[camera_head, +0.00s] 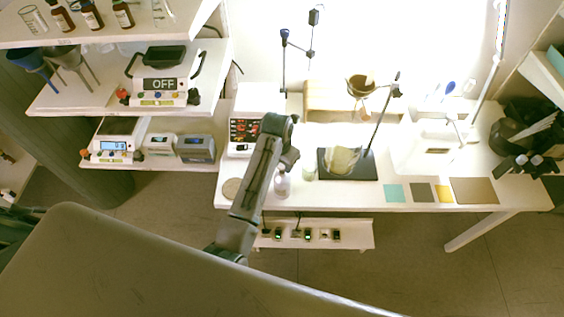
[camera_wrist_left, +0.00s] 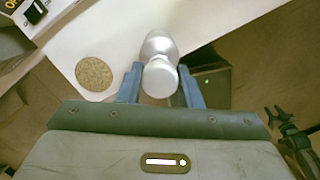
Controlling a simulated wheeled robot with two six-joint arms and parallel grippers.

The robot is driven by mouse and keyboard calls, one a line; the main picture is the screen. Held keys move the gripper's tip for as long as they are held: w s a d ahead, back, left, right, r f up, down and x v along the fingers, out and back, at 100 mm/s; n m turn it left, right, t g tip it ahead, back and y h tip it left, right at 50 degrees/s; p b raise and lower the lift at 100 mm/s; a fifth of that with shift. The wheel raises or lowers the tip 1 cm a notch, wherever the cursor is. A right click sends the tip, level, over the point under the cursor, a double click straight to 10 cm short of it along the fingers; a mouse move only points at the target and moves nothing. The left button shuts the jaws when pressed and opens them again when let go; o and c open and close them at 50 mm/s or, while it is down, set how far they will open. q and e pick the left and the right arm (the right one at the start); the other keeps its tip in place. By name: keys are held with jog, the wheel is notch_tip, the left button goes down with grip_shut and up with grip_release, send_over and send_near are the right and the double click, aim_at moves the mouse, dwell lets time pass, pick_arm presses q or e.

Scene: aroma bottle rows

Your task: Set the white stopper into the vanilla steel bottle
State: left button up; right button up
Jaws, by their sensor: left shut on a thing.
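My left gripper (camera_wrist_left: 160,88) is shut on the pale, rounded white stopper (camera_wrist_left: 160,80), which sits between its two blue fingers in the left wrist view. A silvery-white bottle shape (camera_wrist_left: 158,45) shows directly behind the stopper and lines up with it. I cannot tell whether the two touch. In the head view, my left arm reaches over the table's front left, and a pale bottle (camera_head: 283,186) stands upright just below the gripper end. The fingers are hidden there by the arm. No vanilla label is readable. My right gripper is not identifiable.
A round cork mat (camera_head: 231,188) lies left of the bottle. A small pale jar (camera_head: 309,171) stands to its right, before a black stand base (camera_head: 365,168). A white device (camera_head: 243,130) is behind. Coloured pads (camera_head: 393,193) lie on the front right of the table.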

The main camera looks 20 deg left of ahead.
pick_arm(q)
jog(key=shift+f, duration=1.35)
jog(key=o, duration=1.1)
jog(key=shift+c, duration=0.2)
jog(key=shift+r+b, duration=0.45)
jog(key=shift+r, duration=0.05)
jog(key=r+b, duration=0.1)
jog(key=r, duration=0.4)
jog(key=s+r+b, duration=0.1)
jog(key=r, duration=0.2)
jog(key=shift+a+r+b, duration=0.15)
jog(key=shift+r+b, duration=0.2)
jog(key=shift+s+r, duration=0.1)
jog(key=shift+r, duration=0.45)
